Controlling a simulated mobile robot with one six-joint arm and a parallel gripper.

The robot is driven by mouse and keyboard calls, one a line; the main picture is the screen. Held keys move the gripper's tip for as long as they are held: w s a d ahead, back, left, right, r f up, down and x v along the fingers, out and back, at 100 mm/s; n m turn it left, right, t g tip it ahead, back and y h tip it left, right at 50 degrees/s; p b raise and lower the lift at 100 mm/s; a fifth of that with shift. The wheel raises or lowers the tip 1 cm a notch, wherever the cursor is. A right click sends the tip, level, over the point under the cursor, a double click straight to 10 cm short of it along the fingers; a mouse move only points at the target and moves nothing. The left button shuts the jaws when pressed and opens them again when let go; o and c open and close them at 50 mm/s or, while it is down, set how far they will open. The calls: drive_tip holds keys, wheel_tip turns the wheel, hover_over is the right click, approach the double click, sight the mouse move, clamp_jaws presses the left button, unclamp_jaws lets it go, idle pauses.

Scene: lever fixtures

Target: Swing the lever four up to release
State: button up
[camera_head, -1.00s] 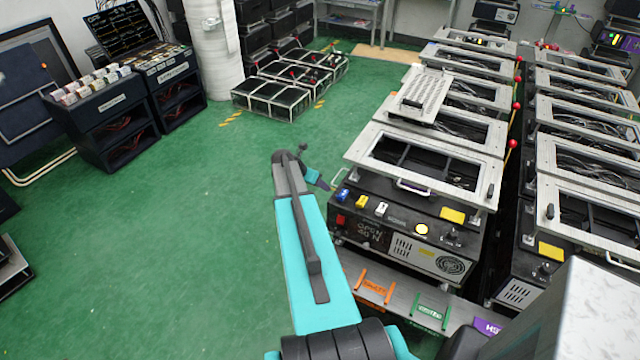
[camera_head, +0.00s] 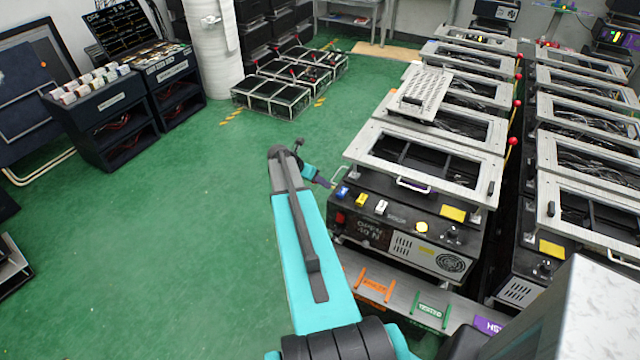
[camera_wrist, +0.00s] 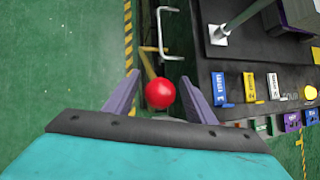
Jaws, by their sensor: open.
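In the wrist view a red ball knob (camera_wrist: 159,94) on a thin yellowish rod (camera_wrist: 147,63) sits between the two purple fingers of my gripper (camera_wrist: 160,76). The fingers are open, with a gap on each side of the ball. In the head view my gripper (camera_head: 321,181) is small, at the left front corner of the nearest fixture (camera_head: 410,235); the knob there cannot be made out. No number four is legible on the lever. The fixture has a pale frame on top and a dark front panel whose display seems to read OPEN.
A bent metal handle (camera_wrist: 163,35) stands just beyond the knob. Blue (camera_wrist: 219,88), yellow (camera_wrist: 249,86) and white (camera_wrist: 273,86) tabs line the panel to the right. Other fixtures with red-knobbed levers (camera_head: 512,141) stand behind. Green floor (camera_head: 180,240) on the left is clear.

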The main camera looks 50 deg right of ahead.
drive_tip(key=b+v, duration=0.3)
drive_tip(key=v, duration=0.8)
drive_tip(key=shift+a+r, duration=0.25)
drive_tip(key=shift+r, duration=0.05)
